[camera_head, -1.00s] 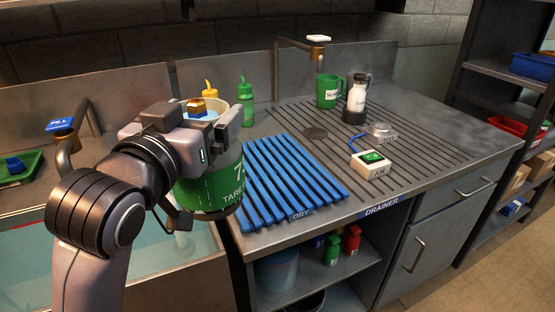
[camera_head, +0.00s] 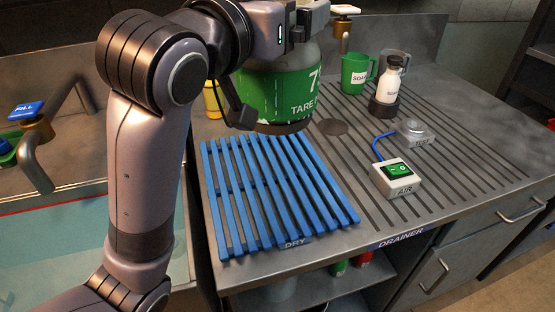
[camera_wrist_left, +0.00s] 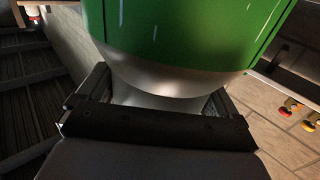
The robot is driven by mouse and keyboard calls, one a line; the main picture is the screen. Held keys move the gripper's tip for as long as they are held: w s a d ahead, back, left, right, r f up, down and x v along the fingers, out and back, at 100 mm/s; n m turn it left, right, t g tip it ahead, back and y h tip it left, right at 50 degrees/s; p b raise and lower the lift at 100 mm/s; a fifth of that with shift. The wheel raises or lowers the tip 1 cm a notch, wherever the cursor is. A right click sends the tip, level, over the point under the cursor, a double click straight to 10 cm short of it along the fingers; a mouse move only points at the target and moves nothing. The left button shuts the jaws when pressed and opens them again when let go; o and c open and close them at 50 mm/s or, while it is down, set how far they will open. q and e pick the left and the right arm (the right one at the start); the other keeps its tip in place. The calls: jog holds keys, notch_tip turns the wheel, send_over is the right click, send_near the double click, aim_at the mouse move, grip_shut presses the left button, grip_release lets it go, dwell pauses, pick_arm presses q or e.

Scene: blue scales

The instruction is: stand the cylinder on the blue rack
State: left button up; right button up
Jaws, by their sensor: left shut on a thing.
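The cylinder (camera_head: 280,90) is grey metal with a wide green label reading "7" and "TARE". It hangs upright in the air over the back edge of the blue rack (camera_head: 270,190), whose slats are bare. My left gripper (camera_head: 305,15) is shut on the cylinder's upper part, near the top edge of the head view. In the left wrist view the cylinder (camera_wrist_left: 185,35) fills the space between the fingers (camera_wrist_left: 155,100), with its metal shoulder at the jaws. The cylinder's top is cut off in the head view. My right gripper is not in view.
A white AIR box (camera_head: 397,178) with a blue hose stands right of the rack, near a round TEST fitting (camera_head: 415,132). A green soap mug (camera_head: 356,75) and a white bottle (camera_head: 388,85) stand behind. A water-filled sink (camera_head: 60,255) lies left.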

aim_at(282, 111)
pick_arm(q)
jog(key=shift+w+d+r, duration=0.15)
jog(key=shift+d+r, duration=0.05)
jog(key=shift+w+d+f, duration=0.1)
jog(key=shift+f, duration=0.1)
notch_tip(282, 111, down, 14)
jog(key=shift+f+b, duration=0.1)
jog(key=shift+b, duration=1.05)
jog(key=shift+f+b, duration=0.4)
jog(key=shift+f, duration=2.15)
jog(key=shift+f, duration=0.2)
jog(key=o, duration=1.2)
jog(key=shift+f, duration=0.1)
